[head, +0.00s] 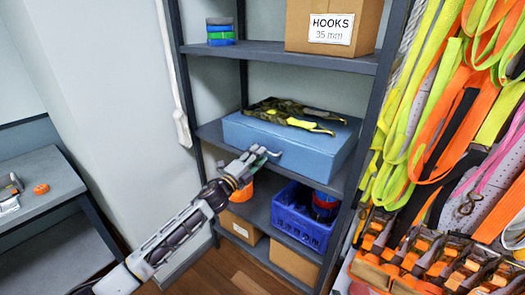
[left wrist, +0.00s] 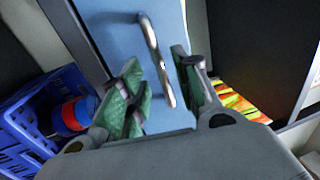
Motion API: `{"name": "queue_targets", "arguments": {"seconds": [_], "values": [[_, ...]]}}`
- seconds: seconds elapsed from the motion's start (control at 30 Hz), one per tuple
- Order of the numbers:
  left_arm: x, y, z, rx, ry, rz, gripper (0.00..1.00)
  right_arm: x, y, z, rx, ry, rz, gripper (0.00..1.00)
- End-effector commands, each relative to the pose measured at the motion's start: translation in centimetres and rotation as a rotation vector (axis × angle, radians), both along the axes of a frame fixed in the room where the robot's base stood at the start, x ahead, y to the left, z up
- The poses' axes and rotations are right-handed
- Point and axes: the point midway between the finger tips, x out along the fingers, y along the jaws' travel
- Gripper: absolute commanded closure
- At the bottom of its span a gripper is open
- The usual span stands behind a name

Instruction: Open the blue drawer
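The blue drawer (head: 318,165) is a box-like unit on the middle shelf, and it looks closed. Its blue front (left wrist: 105,45) fills the upper middle of the left wrist view. A silver bar handle (left wrist: 151,45) is fixed to that front. My left gripper (head: 260,155) is at the drawer front in the head view. In the left wrist view my left gripper (left wrist: 162,88) is open, its green-padded fingers on either side of the handle's lower end, with gaps visible. Whether a finger touches the handle I cannot tell. My right gripper is not in view.
A camouflage-and-yellow strap bundle (head: 292,115) lies on the drawer unit. Below are a blue crate (head: 300,228) and cardboard boxes (head: 293,262). A HOOKS box (head: 331,25) stands above. Hanging straps (head: 450,110) crowd the right; a grey table (head: 45,180) is at left.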

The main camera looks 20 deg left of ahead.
Motion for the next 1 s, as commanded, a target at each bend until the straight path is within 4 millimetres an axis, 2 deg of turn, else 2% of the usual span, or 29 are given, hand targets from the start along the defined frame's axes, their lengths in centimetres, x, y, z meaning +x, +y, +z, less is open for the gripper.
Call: {"name": "queue_targets", "arguments": {"seconds": [0.4,0.87,0.9,1.0], "values": [[2.7,-0.9,0.6,0.0,-0.001,0.0,0.68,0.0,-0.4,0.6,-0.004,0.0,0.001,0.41],[3.1,-1.1,0.7,0.001,-0.001,-0.001,0.68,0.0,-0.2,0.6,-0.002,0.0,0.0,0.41],[3.1,-1.1,0.7,0.001,-0.001,0.0,0.7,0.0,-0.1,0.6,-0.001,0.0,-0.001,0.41],[3.1,-1.1,0.7,0.001,-0.001,0.0,0.82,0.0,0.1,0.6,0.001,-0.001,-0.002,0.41]]}}
